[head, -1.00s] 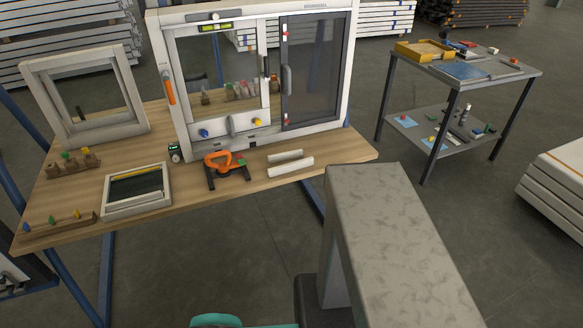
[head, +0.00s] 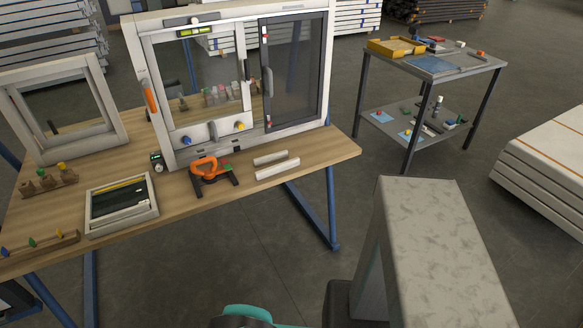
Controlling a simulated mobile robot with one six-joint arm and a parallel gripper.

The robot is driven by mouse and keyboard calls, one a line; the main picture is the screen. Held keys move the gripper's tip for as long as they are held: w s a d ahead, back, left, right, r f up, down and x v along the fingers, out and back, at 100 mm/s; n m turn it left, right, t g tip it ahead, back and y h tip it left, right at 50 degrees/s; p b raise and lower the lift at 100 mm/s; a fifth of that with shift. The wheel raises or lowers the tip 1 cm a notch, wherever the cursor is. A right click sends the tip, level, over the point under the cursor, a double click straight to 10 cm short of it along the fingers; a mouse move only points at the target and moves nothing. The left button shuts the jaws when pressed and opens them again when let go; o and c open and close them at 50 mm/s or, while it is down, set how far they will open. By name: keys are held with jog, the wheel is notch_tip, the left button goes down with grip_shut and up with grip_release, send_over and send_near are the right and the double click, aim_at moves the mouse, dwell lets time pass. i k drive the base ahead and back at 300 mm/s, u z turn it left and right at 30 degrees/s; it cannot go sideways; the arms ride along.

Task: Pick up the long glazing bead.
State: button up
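Two pale glazing beads lie side by side near the right front of the wooden workbench (head: 325,152). The nearer, whiter bead (head: 278,169) looks the longer. The other bead (head: 270,157) lies just behind it and looks shorter and greyer. They look apart from each other. My gripper is not in view. Only a grey link of my arm and a teal part at the bottom edge show, well in front of the bench and clear of the beads.
An orange-handled tool (head: 210,169) stands just left of the beads. A large window frame (head: 245,80) rises behind them. A small framed tray (head: 122,204) is further left. A two-shelf trolley (head: 432,70) stands to the right. Floor is open between bench and trolley.

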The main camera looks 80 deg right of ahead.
aim_at(264, 174)
jog(key=z, duration=0.9)
jog(key=i, duration=0.55)
jog(key=u, duration=0.05)
jog(key=k, duration=0.6)
jog(key=u, duration=0.05)
